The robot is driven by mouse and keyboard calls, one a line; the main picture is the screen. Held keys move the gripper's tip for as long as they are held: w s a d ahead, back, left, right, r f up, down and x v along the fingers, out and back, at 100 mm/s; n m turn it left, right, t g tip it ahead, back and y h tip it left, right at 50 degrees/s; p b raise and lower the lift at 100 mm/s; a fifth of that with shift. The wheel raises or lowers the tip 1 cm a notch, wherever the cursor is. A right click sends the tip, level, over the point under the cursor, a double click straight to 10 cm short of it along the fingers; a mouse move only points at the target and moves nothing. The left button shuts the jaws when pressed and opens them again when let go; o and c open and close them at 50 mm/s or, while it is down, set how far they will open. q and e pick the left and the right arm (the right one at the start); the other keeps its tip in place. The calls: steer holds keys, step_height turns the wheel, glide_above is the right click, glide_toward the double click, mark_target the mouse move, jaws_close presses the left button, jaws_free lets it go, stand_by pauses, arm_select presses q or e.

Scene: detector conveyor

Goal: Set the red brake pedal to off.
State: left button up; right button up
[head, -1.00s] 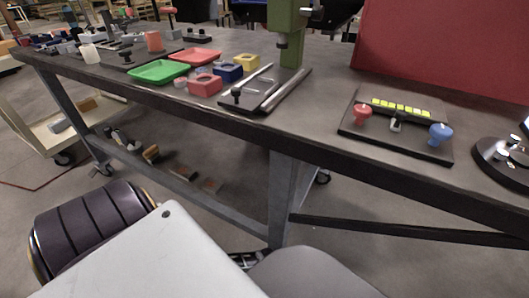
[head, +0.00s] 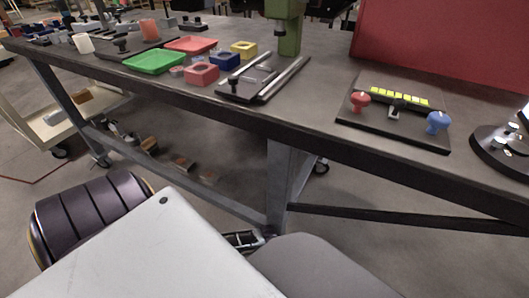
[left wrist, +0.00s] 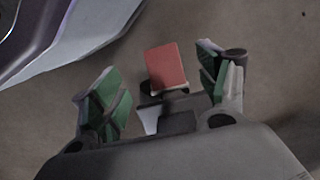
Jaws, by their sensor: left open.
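The red brake pedal (left wrist: 166,67) shows in the left wrist view as a red, tilted plate on a dark base, low over the grey floor. My left gripper (left wrist: 163,86) is open, with green-padded fingers on either side of the pedal in the picture. I cannot tell whether either finger touches it. The lower part of the pedal is partly hidden by parts of the gripper. The pedal cannot be made out in the head view, where my own body covers the lower middle. My right gripper is in neither view.
A long dark workbench (head: 330,145) crosses the head view. It bears a panel with a red knob (head: 360,98) and a blue knob (head: 437,122), a green tray (head: 155,62) and a green column (head: 288,30). A beige cart (head: 50,125) stands at left.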

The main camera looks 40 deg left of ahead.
arm_select(q)
steer(key=shift+w+a+r, duration=0.1)
steer(key=shift+w+r, duration=0.1)
steer(key=shift+r, duration=1.75)
steer(key=shift+s, duration=0.1)
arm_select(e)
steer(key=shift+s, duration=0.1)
